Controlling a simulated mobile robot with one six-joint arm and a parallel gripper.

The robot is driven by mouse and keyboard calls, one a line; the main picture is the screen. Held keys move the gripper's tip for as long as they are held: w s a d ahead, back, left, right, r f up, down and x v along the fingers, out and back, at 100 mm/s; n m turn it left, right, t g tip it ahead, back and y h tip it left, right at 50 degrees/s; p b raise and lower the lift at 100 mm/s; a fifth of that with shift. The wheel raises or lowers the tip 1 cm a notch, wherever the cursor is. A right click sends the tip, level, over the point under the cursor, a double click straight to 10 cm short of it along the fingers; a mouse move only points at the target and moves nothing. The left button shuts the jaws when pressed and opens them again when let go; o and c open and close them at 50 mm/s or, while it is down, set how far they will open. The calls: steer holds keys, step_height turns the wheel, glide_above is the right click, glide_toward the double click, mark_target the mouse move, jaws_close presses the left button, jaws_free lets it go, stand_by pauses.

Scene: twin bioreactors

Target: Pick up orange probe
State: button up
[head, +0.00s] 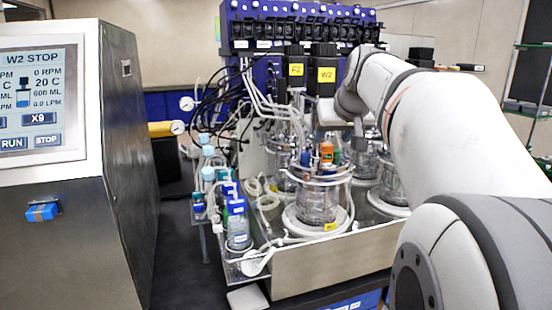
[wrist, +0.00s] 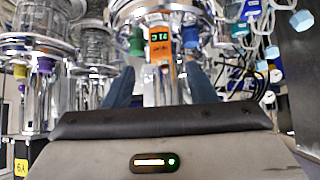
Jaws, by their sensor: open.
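The orange probe (head: 327,153) stands upright on the lid of the front glass vessel (head: 317,205) in the head view. I cannot tell the depth between fingers and probe. In the head view my gripper is close to the probe, at its upper right; its fingertips are hard to make out there.
More glass vessels (head: 390,185) stand behind and to the right. Tubes and cables crowd the space above the lids. Blue-capped bottles (head: 238,235) stand left of the front vessel. Yellow-labelled black boxes (head: 326,75) are above. A control cabinet (head: 70,190) fills the left side.

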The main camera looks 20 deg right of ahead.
mark_target(328, 145)
steer(key=x, duration=0.5)
steer(key=shift+a+f+p, duration=0.1)
steer(key=shift+f+p, duration=0.1)
steer(key=shift+p, duration=0.2)
steer(key=shift+c, duration=0.2)
jaws_close()
